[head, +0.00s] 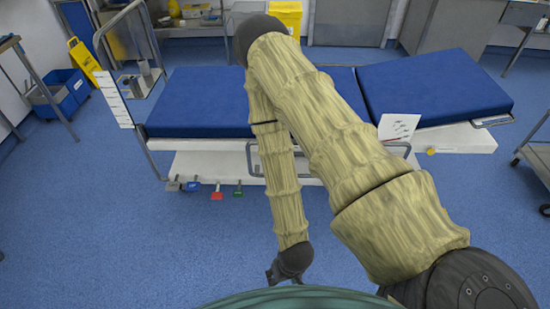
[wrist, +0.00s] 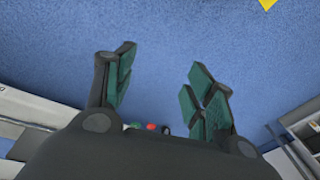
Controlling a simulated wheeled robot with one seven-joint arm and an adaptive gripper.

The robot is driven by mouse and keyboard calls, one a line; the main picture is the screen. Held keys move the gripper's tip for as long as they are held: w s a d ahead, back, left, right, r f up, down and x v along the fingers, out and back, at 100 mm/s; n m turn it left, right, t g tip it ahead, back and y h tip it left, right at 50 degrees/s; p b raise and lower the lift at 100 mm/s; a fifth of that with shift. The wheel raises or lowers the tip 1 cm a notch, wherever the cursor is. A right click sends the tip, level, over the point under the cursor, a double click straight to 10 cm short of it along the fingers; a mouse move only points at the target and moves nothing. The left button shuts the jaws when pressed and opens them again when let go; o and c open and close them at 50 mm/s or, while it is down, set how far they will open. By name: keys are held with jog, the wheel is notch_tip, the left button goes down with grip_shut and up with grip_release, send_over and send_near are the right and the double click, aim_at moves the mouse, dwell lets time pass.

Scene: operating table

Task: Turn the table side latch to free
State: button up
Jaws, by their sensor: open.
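The operating table (head: 215,102) has blue pads on a white base. A small yellow knob (head: 431,151) sits on the white side edge under the right pad, beside a white card with red marks (head: 398,127). I cannot tell for sure whether this knob is the latch. My gripper (wrist: 160,68) is open and empty, with blue floor between its fingers in the wrist view. In the head view it hangs low at bottom centre, partly hidden by my body, well apart from the table. My arm covers the middle of the table side.
Coloured pedals (head: 217,194) stick out at the table's foot. A metal side rail (head: 250,160) runs along the near side. A trolley (head: 538,150) stands at the right edge, and a blue bin (head: 60,92) at the left. The floor (head: 130,245) in front is clear.

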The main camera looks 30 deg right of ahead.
jog(key=w+a+f+m+t+y+b, duration=0.1)
jog(key=w+f+m+t+b, duration=0.1)
jog(key=w+f+m+b, duration=0.25)
jog(key=w+a+f+m+t+b, duration=0.1)
jog(key=w+a+f+t+b, duration=0.15)
jog(key=w+b, duration=0.4)
jog(key=w+d+f+m+t+h+b, duration=0.1)
jog(key=w+d+m+t+b, duration=0.1)
jog(key=w+m+b, duration=0.45)
jog(key=w+d+f+m+t+b, duration=0.2)
jog(key=w+t+b, duration=0.1)
jog(key=w, duration=0.7)
jog(key=w+d+r+m+t+h+b, duration=0.2)
jog(key=w+d+m+t+h+b, duration=0.2)
jog(key=w+d+m+b, duration=0.6)
jog(key=w+d+r+m+h+b, duration=0.25)
jog(key=d+m+h+b, duration=0.5)
jog(key=d, duration=0.65)
jog(key=b+x, duration=0.7)
jog(key=x, duration=0.3)
jog(key=shift+w+d+r+y, duration=0.2)
jog(key=shift+d+r+y, duration=0.1)
jog(key=shift+r+y, duration=0.15)
jog(key=c, duration=1)
